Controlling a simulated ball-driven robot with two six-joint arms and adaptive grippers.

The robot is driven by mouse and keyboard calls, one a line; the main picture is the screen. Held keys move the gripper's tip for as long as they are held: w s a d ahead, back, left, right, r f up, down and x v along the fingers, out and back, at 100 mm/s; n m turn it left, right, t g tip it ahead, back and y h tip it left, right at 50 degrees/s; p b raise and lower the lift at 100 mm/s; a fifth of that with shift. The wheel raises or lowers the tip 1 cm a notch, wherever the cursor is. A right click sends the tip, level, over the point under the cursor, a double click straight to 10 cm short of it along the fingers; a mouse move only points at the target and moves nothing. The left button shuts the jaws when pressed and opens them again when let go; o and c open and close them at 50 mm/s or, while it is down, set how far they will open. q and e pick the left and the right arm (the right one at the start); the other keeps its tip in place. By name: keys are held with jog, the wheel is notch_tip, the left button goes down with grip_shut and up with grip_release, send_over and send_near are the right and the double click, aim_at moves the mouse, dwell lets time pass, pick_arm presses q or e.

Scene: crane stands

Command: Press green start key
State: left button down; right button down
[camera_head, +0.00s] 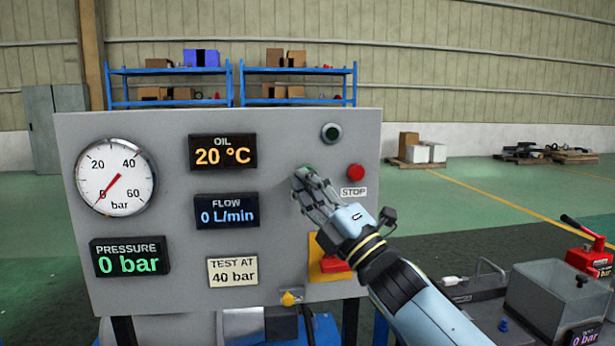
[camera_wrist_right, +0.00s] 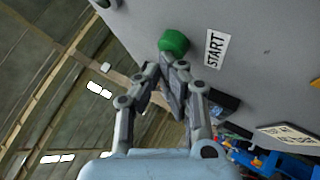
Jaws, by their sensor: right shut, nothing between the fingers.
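The green start key (camera_head: 308,168) is on the grey panel, mostly hidden behind my right gripper (camera_head: 300,178) in the head view. In the right wrist view the green key (camera_wrist_right: 173,42) shows as a round knob beside a START label (camera_wrist_right: 215,47). My right gripper (camera_wrist_right: 163,68) is shut and empty, its fingertips right at the key's near edge; I cannot tell whether they touch it. My left gripper is not in view.
The red stop button (camera_head: 356,172) sits right of the key, above a STOP label. The panel (camera_head: 270,130) also holds a pressure gauge (camera_head: 115,178) at 0 and displays reading 0 bar and 0 L/min. A red button on yellow (camera_head: 335,264) is below my gripper.

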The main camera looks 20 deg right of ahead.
jog(key=shift+w, duration=0.2)
dwell(0.6)
jog(key=shift+s+a, duration=0.2)
jog(key=shift+s, duration=0.75)
jog(key=shift+s+a+p, duration=0.2)
jog(key=shift+s+p, duration=0.05)
jog(key=shift+s, duration=0.55)
jog(key=shift+s+a+p, duration=0.2)
jog(key=shift+s+p, duration=0.1)
jog(key=shift+s, duration=0.5)
jog(key=shift+s+a+p, duration=0.2)
jog(key=shift+s+p, duration=0.05)
jog(key=shift+s, duration=0.55)
jog(key=shift+f, duration=0.1)
